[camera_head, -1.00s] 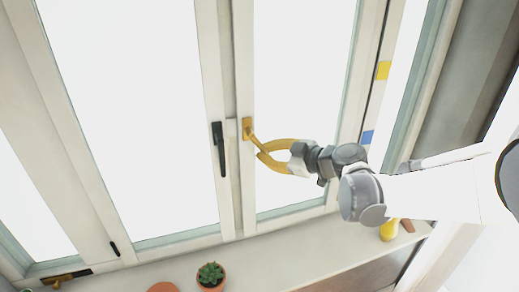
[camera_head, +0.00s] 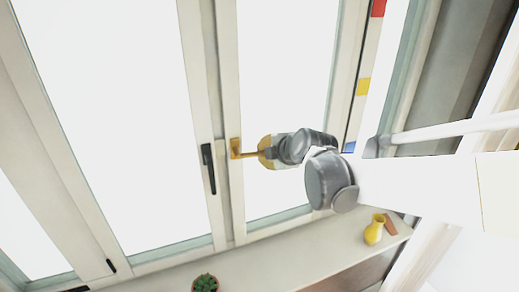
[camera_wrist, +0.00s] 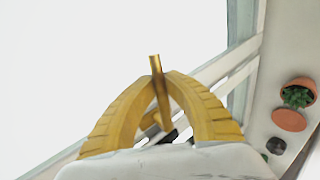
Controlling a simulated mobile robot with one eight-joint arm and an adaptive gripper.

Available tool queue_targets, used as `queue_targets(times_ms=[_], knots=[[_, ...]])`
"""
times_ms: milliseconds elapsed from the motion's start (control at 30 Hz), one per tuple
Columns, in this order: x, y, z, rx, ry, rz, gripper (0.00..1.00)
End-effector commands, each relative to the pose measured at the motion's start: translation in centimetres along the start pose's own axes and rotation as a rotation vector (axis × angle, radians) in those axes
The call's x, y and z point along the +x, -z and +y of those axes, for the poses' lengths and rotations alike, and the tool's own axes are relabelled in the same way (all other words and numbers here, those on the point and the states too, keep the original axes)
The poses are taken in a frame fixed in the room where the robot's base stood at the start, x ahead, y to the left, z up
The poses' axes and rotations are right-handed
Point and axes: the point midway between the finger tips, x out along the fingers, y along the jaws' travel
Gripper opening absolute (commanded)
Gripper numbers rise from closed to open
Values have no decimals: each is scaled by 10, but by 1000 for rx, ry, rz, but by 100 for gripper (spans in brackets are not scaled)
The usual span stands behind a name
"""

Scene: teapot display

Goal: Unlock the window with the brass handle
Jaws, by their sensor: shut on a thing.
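The brass handle (camera_head: 235,148) is mounted on the white frame of the right window sash (camera_head: 228,90). Its lever points about level to the right in the head view. My gripper (camera_head: 264,151) is shut on the lever, near its free end. In the wrist view, the yellow fingers (camera_wrist: 163,80) close around the brass lever (camera_wrist: 156,68), whose end sticks out past the fingertips. The handle's base is partly hidden behind the fingers there.
A black handle (camera_head: 208,168) hangs down on the neighbouring sash, just left of the brass one. The sill below bears a potted plant (camera_head: 205,284) and a yellow vase (camera_head: 374,229). The wrist view also shows a terracotta dish (camera_wrist: 289,120).

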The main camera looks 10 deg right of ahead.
Motion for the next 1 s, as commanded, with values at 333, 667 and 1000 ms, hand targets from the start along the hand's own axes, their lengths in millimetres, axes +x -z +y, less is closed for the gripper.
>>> queue_targets(times_ms=[333, 667, 1000], knots=[[-5, 1, 8, -102, 1, -68, 0], [-6, 1, 9, -117, 0, -79, 0], [-6, 0, 9, -117, 0, -79, 36]])
